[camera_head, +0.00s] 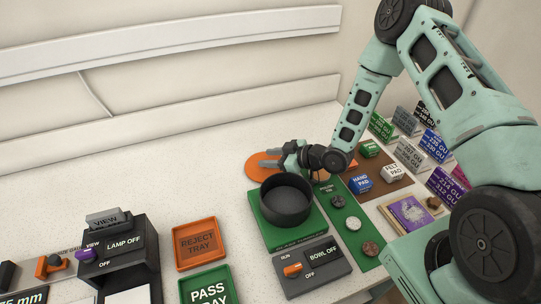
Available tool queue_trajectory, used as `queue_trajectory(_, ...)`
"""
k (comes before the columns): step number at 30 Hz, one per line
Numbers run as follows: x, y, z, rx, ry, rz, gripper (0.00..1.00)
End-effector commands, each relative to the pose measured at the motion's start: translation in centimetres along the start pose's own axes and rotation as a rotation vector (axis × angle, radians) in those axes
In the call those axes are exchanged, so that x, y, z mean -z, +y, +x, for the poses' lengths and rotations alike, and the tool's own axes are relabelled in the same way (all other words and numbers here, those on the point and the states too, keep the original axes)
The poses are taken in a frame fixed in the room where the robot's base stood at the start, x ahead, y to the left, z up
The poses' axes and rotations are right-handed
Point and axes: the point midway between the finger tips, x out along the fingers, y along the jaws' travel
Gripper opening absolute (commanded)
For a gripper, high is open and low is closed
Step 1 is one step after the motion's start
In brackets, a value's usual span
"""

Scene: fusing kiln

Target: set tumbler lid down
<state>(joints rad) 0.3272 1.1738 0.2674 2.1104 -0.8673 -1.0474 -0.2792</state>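The black tumbler bowl (286,204) stands uncovered on a green base (309,234), and I see into its dark inside. A flat orange disc (253,171), which looks like the tumbler lid, is just behind the bowl. My gripper (266,158) points left over this disc, with its grey fingers low against its top. The fingers are small here, and I cannot tell whether they hold the disc or whether it rests on the table. Part of an orange surface (349,169) shows right of my wrist; its link to the disc is hidden.
A switch box marked BOWL OFF (314,271) stands in front of the bowl. A green strip with round stones (352,223), a brown pad tray (377,194) and labelled boxes lie right. An orange reject tray (200,243) is left. The back-left table is clear.

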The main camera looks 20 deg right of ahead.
Motion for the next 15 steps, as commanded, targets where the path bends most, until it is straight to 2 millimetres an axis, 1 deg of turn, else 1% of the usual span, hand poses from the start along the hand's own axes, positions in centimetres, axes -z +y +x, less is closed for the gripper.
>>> queue_trajectory(1,-0.2,0.2,-1.2,-0.003,-0.001,0.000,0.39)
queue_trajectory(9,0.0,0.3,-7.4,-0.006,0.004,-0.003,0.39)
queue_trajectory(12,0.1,0.2,-9.2,-0.006,0.005,-0.003,0.39)
queue_trajectory(15,0.2,0.2,-10.6,-0.005,0.005,-0.004,0.39)
